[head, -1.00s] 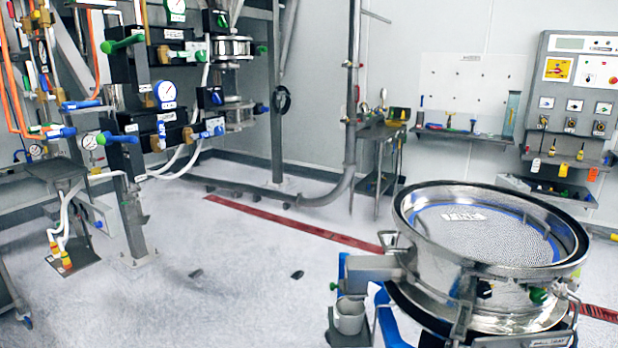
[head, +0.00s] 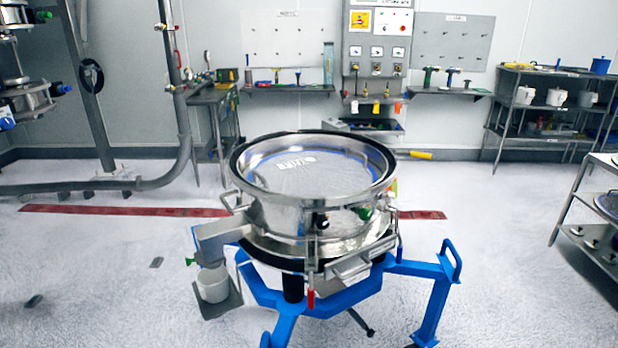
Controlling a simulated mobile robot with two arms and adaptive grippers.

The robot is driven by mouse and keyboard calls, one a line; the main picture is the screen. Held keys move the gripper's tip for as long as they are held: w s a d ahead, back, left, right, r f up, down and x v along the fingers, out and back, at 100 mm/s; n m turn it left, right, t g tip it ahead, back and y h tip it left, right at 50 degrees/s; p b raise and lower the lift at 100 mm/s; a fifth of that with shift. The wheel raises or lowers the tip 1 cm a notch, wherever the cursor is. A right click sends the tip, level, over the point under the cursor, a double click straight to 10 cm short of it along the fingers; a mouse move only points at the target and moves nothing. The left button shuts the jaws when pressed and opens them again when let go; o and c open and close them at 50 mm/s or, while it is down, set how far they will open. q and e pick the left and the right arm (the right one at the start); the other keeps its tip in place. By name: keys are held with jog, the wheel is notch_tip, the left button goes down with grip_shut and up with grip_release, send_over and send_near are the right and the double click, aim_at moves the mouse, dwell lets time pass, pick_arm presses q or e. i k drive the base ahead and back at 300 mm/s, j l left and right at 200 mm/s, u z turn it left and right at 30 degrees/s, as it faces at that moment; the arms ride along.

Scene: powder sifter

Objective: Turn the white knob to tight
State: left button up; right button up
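The round steel sifter (head: 300,230) stands in the middle of the head view on a blue wheeled frame (head: 330,298). Its top is open and shows a mesh screen (head: 310,172). A black knob (head: 320,220) and a green knob (head: 364,212) are on its front side. A clamp with a red handle (head: 311,298) hangs at its front. I cannot make out a white knob anywhere in this view. Neither of my grippers is in view.
A white cup (head: 213,284) sits under the sifter's spout (head: 218,238). A control panel (head: 376,50) and a tool shelf (head: 290,88) are on the back wall. Shelving (head: 540,105) stands right. A steel pipe (head: 100,186) runs at left.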

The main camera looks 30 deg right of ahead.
aim_at(389, 197)
jog(key=z, duration=1.5)
